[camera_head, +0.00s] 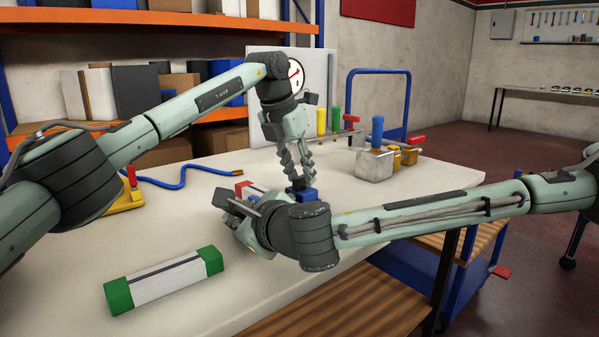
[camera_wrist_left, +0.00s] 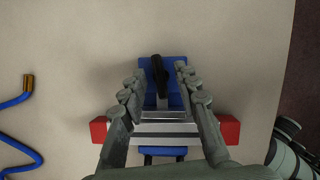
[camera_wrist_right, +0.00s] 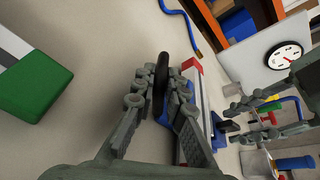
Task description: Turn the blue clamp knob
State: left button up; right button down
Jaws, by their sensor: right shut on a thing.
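The blue clamp (camera_head: 305,193) sits on the light table, partly hidden by my grippers. In the left wrist view its blue body (camera_wrist_left: 149,66) carries a black lever (camera_wrist_left: 159,78) and lies across a silver bar (camera_wrist_left: 180,128) with red ends. My left gripper (camera_head: 297,176) points down over the clamp. Its fingers (camera_wrist_left: 158,78) are open, one on each side. My right gripper (camera_wrist_right: 158,86) comes in low from the near side and is shut on the clamp's near end. A black rounded part (camera_wrist_right: 162,70) and the blue knob part (camera_wrist_right: 168,108) show between its fingers, partly covered.
A white bar with green ends (camera_head: 165,280) lies at the near left. A blue hose (camera_head: 180,178) lies behind it. A grey block with a blue cylinder (camera_head: 377,130) stands to the right, near a gauge panel (camera_head: 272,62). The table's right edge is close.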

pick_arm(q)
jog(key=shift+f, duration=0.1)
grip_shut()
jog(key=shift+m, duration=0.4)
jog(key=shift+w+a+m+g+h, duration=0.1)
jog(key=shift+m+g+h, duration=0.35)
jog(key=shift+m, duration=0.85)
jog(key=shift+w+m+g+h, duration=0.1)
jog(key=shift+m+g+h, duration=0.3)
jog(key=shift+m, duration=0.9)
grip_release()
